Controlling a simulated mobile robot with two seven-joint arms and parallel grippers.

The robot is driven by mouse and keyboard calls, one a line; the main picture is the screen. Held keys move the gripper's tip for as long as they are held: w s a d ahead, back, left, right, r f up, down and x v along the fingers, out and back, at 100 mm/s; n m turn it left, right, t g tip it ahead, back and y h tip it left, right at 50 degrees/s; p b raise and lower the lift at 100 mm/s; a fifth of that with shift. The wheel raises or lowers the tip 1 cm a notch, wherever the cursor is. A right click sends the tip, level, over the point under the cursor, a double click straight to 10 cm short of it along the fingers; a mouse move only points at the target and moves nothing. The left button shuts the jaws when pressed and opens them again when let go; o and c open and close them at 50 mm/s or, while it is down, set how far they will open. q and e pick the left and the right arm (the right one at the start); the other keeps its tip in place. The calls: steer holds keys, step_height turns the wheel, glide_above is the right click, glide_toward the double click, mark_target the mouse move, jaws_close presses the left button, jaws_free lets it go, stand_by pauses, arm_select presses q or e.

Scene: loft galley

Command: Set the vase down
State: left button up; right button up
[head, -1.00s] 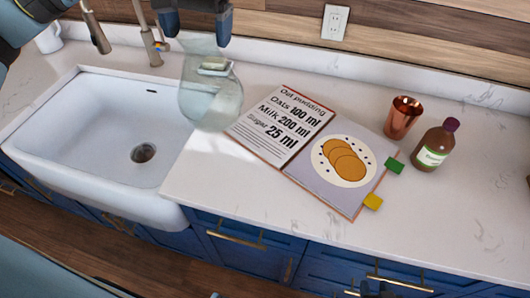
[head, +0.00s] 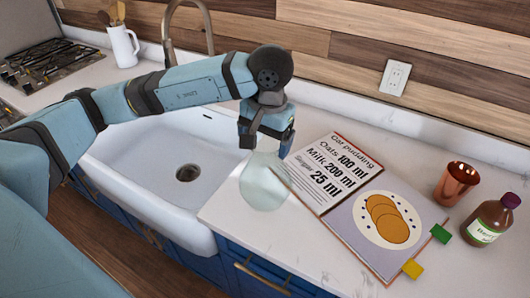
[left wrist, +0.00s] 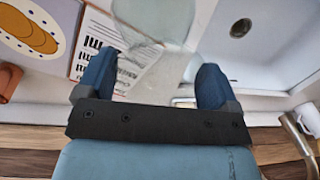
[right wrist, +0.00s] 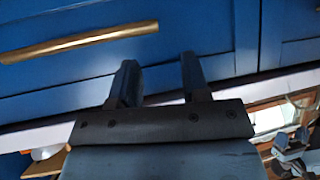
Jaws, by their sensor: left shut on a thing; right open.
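The vase (head: 264,186) is clear, pale greenish glass with a rounded body. It is upright in the head view, over the counter strip between sink and open cookbook. My left gripper (head: 266,143) is above it, with its fingers at the vase's upper part. In the left wrist view the vase (left wrist: 155,18) shows beyond the fingertips, cut off by the top edge. I cannot tell whether its base touches the counter. My right gripper (right wrist: 160,65) is open and empty, in front of blue cabinet fronts in the right wrist view.
The white sink (head: 150,160) is left of the vase, and the cookbook (head: 345,222) lies close on its right. A copper cup (head: 455,184) and brown bottle (head: 488,222) stand further right. The pale counter (head: 275,245) has bare room in front of the vase, up to its edge.

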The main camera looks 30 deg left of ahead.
mark_target(265, 173)
arm_select(q)
steer(key=shift+f+p, duration=0.3)
steer(key=shift+f, duration=1.95)
steer(key=shift+f, duration=0.15)
steer(key=o, duration=1.7)
steer(key=shift+c, duration=0.2)
